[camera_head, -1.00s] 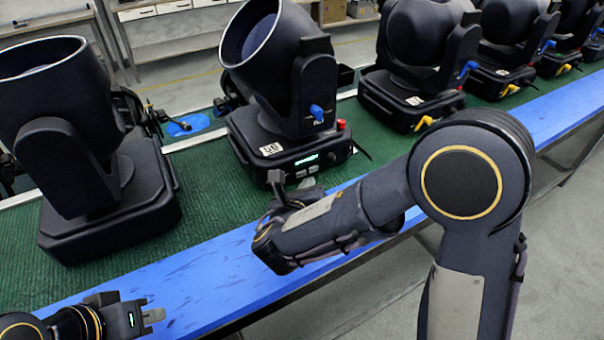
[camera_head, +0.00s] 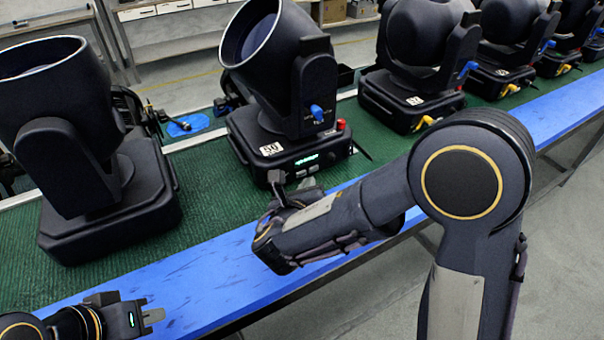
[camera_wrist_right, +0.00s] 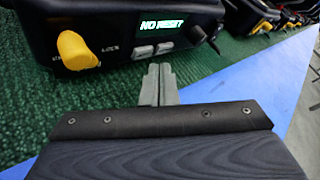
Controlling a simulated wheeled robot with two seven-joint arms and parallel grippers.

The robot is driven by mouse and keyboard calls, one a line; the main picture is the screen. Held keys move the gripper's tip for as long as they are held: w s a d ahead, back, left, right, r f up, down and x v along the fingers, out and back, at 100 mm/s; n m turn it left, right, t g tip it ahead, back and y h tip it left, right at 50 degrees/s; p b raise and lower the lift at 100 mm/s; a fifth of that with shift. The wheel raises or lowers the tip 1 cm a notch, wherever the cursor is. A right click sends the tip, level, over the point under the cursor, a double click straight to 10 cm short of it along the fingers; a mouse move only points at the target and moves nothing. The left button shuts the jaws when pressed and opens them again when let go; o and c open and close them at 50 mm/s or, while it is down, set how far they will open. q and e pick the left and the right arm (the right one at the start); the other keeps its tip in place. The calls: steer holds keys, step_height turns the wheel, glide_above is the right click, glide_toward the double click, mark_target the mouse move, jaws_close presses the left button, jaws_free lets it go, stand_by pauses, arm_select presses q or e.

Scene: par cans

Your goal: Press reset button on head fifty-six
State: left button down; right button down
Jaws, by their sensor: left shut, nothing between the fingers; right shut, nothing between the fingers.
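A black moving head (camera_head: 285,75) stands on the green belt. Its white label (camera_head: 271,149) looks like 50 or 56; the last digit is unclear. Its base front has a lit display (camera_head: 307,159) and small grey buttons (camera_head: 308,170). In the right wrist view the display (camera_wrist_right: 160,24) seems to read "NO RESET", with two grey buttons (camera_wrist_right: 153,50) below it. My right gripper (camera_head: 276,180) is shut and empty, just in front of this base. Its fingertips (camera_wrist_right: 158,72) sit just below the buttons, apparently apart from them. My left gripper (camera_head: 152,316) is shut and empty at lower left.
Another moving head (camera_head: 85,130) stands at left, and more (camera_head: 420,60) stand in a row to the right. A blue edge (camera_head: 210,280) runs along the front of the green belt (camera_head: 215,195). A yellow knob (camera_wrist_right: 76,48) sticks out left of the buttons.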

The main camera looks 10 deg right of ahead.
steer(key=shift+w+a, duration=0.1)
steer(key=shift+w, duration=0.1)
stand_by(0.5)
steer(key=shift+w+a, duration=0.1)
steer(key=shift+w, duration=0.1)
steer(key=shift+w+a, duration=0.1)
steer(key=shift+w, duration=0.25)
stand_by(0.6)
steer(key=shift+s, duration=0.1)
steer(key=shift+s+d, duration=0.3)
steer(key=shift+s, duration=0.35)
steer(key=shift+s+d, duration=0.3)
steer(key=shift+s, duration=0.45)
steer(key=shift+s+d, duration=0.35)
steer(key=shift+s, duration=0.45)
steer(key=shift+s+d, duration=0.3)
steer(key=shift+s, duration=0.45)
